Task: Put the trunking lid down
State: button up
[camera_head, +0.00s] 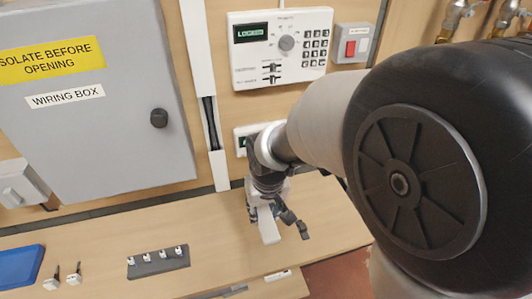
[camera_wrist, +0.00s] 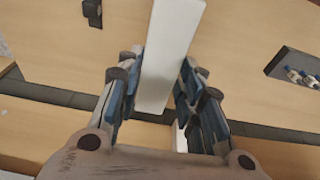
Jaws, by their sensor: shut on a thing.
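The trunking lid (camera_head: 269,226) is a short, plain white strip. My gripper (camera_head: 274,203) is shut on it above the wooden bench (camera_head: 205,222), near the bench's right part. In the wrist view the lid (camera_wrist: 168,55) runs between the blue-padded fingers of my gripper (camera_wrist: 160,88) and out past the top edge. I cannot tell whether the lid touches the bench. The white wall trunking (camera_head: 197,45) has an uncovered stretch with dark cables (camera_head: 211,122) showing.
A grey holder with several small pegs (camera_head: 158,262), two small loose pieces (camera_head: 63,276) and a blue tray (camera_head: 20,267) lie on the bench to the left. The grey wiring box (camera_head: 95,130) and white control panel (camera_head: 281,48) are on the wall. Bare bench lies left of my gripper.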

notch_tip(320, 180, down, 9)
jog(key=b, duration=0.3)
jog(key=shift+r, duration=0.1)
jog(key=o, duration=1.1)
jog(key=shift+c, duration=0.2)
